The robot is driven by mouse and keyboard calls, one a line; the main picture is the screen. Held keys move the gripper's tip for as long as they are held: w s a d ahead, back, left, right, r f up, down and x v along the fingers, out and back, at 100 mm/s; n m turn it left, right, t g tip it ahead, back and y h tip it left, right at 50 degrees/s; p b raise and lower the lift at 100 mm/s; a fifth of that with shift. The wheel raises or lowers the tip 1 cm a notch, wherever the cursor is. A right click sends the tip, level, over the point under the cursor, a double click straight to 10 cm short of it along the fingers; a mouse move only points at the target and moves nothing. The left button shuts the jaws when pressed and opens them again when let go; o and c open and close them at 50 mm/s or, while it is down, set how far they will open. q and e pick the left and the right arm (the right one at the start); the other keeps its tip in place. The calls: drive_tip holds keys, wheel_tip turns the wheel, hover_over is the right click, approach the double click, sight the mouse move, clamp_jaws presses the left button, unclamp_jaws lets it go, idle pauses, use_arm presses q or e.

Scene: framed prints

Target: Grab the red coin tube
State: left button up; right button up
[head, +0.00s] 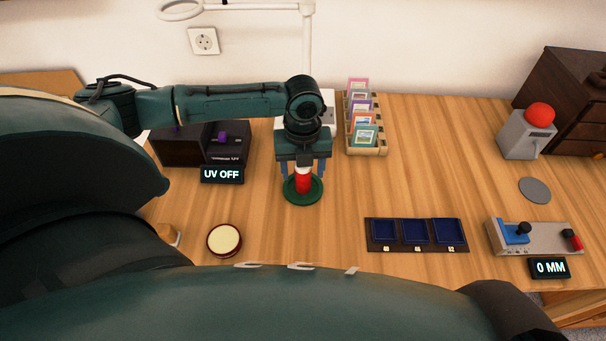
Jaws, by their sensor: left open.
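The red coin tube (304,183) with a white top stands upright on a round green base (290,196) near the middle of the table. My left gripper (304,172) points down right over the tube. Its blue-grey fingers are apart, one on each side of the tube's upper part. I cannot tell whether the fingers touch it. The gripper body hides part of the tube's top. My right gripper is not in view.
A dark box with a "UV OFF" display (222,174) stands left. A card rack (367,146) is close behind on the right. A blue three-slot tray (417,233), a "0 MM" device (549,267) and a red-button box (525,133) stand right. A round cream pad (224,240) lies front left.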

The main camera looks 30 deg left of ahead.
use_arm(q)
drive_tip(key=shift+c, duration=0.4)
drive_tip(key=c, duration=1.1)
drive_tip(key=shift+o, duration=0.2)
drive_tip(key=shift+r, duration=0.15)
